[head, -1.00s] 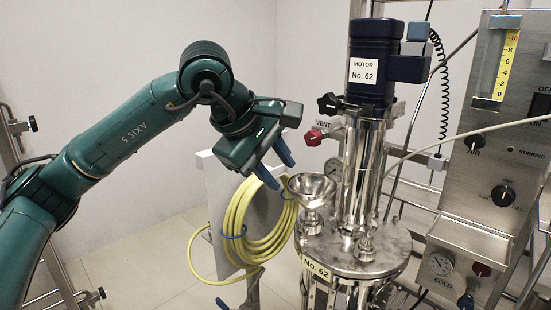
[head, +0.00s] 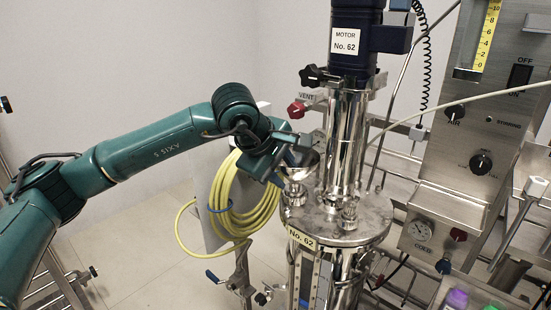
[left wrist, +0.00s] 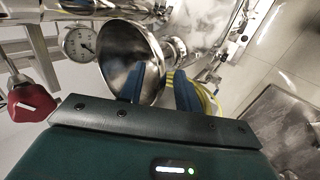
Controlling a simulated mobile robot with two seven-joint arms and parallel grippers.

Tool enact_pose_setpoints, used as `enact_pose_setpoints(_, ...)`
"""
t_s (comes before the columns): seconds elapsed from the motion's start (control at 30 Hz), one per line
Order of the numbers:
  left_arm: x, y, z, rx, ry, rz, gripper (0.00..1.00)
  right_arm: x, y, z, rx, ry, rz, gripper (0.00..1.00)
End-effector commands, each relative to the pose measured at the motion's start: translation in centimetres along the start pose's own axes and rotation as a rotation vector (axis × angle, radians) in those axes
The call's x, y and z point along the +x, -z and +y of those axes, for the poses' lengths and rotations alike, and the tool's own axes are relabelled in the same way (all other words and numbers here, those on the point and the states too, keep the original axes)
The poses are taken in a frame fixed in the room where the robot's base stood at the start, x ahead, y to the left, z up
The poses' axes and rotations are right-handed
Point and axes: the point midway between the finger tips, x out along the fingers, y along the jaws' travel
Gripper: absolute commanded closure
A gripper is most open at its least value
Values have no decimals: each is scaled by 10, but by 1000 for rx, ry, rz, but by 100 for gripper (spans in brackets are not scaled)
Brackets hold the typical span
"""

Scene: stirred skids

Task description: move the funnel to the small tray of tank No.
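The shiny metal funnel (head: 303,172) stands upright on the lid (head: 352,232) of the tank labelled No. 62, left of the motor column. My left gripper (head: 284,165) is at the funnel's left rim, coming from the upper left. In the left wrist view the funnel's wide mouth (left wrist: 122,50) faces the camera. The blue fingers of my left gripper (left wrist: 160,82) are apart there, one over the funnel's mouth and one outside its rim. Whether either finger touches the wall I cannot tell. My right gripper is not in view. I cannot identify the small tray with certainty.
The motor column (head: 345,140) rises close behind the funnel. A red vent knob (head: 297,110) and a yellow hose coil (head: 245,210) are near my left gripper. A control panel (head: 475,150) stands right. A purple-capped bottle (head: 456,298) shows at the bottom right.

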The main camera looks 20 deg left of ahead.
Motion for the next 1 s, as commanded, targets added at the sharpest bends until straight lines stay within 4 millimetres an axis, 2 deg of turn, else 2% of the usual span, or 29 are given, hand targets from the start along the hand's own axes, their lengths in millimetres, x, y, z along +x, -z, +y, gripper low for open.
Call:
enact_pose_setpoints(0.37, 5, 0, 0, 0, 0, 0, 68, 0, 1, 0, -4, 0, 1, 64)
enact_pose_setpoints(0.77, 5, 0, 0, 0, 0, 0, 100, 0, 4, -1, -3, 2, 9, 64)
enact_pose_setpoints(1.0, 4, 0, 0, 0, 0, 0, 100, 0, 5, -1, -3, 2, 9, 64)
